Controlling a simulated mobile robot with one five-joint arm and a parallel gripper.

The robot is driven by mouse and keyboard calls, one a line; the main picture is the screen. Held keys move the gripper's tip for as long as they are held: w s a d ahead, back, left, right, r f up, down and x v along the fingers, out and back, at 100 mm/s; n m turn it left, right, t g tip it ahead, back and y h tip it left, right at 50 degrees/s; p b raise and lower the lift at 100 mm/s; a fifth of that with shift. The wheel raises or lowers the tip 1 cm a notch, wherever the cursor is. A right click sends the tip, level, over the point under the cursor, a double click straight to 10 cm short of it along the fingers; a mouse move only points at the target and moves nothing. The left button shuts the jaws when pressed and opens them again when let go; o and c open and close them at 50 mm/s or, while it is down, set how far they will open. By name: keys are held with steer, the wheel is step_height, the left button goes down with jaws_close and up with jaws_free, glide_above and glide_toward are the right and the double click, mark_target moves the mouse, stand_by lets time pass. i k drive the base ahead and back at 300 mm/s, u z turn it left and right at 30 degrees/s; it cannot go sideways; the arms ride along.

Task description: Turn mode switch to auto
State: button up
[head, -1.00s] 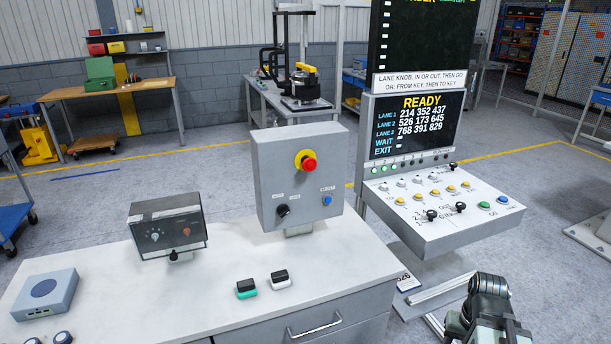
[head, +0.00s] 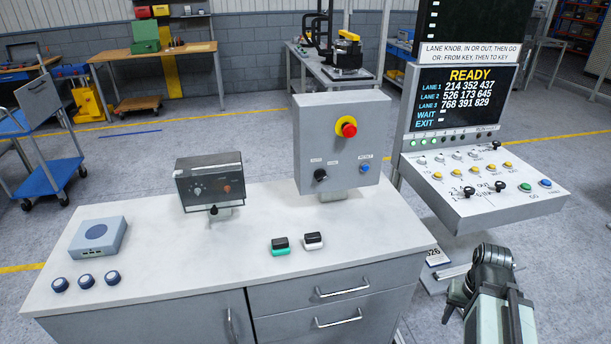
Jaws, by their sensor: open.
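A grey control box (head: 341,150) stands upright on the white-topped bench (head: 150,275). Its front has a black rotary switch (head: 320,175) at lower left, with small labels above that are too small to read. A red emergency button on a yellow ring (head: 347,128) sits above, and a blue button (head: 364,168) is to the right. Which way the switch points is hard to tell. My gripper (head: 454,301) is open at the lower right, beyond the bench's right edge, well apart from the box. It is partly hidden by my arm.
A dark meter box (head: 210,182), a blue-grey box (head: 98,238) and several round knobs stand on the bench. A black-and-teal rocker (head: 280,247) and a black-and-white one (head: 313,241) lie in front. A sloped console (head: 485,195) with a READY screen (head: 466,98) stands at right.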

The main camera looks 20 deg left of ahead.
mark_target(320, 174)
steer(key=u, duration=3.65)
steer(key=i, duration=0.7)
steer(key=z, duration=1.7)
